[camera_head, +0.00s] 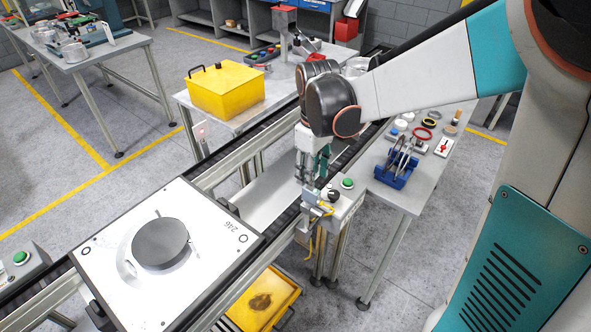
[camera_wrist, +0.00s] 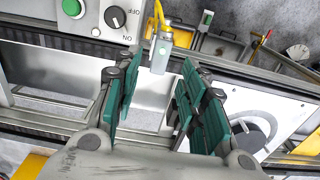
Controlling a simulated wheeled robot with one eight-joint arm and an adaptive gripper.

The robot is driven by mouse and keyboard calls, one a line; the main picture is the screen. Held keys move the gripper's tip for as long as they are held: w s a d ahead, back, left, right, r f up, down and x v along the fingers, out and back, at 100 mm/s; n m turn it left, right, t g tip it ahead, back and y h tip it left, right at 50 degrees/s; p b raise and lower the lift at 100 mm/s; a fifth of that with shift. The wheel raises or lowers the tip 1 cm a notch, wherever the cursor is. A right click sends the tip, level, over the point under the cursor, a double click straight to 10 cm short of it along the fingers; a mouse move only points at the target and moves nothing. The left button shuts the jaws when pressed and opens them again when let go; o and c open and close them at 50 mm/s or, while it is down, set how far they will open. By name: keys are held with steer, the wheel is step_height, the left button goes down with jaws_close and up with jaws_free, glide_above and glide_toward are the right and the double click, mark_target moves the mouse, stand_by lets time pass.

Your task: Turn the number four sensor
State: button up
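A small grey block-shaped sensor with a yellow cable (camera_wrist: 161,52) is mounted at the conveyor edge, beside a control box. It also shows in the head view (camera_head: 325,209), just below my gripper (camera_head: 314,172). In the wrist view my gripper (camera_wrist: 159,78) is open, with its green fingers apart and nothing between them. The sensor appears just beyond the gap between the fingertips; I cannot tell whether either finger touches it. No number four is readable on it.
The control box (camera_wrist: 94,14) has a green button and a black knob. A pallet marked 246 (camera_head: 110,252) with a dark round part sits on the conveyor at left. A yellow bin (camera_head: 226,90) and a blue rack (camera_head: 394,168) stand on the side tables.

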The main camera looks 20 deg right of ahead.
mark_target(311, 195)
step_height(311, 195, down, 7)
steer(key=shift+r+b, duration=0.15)
steer(key=shift+b, duration=0.55)
jaws_close()
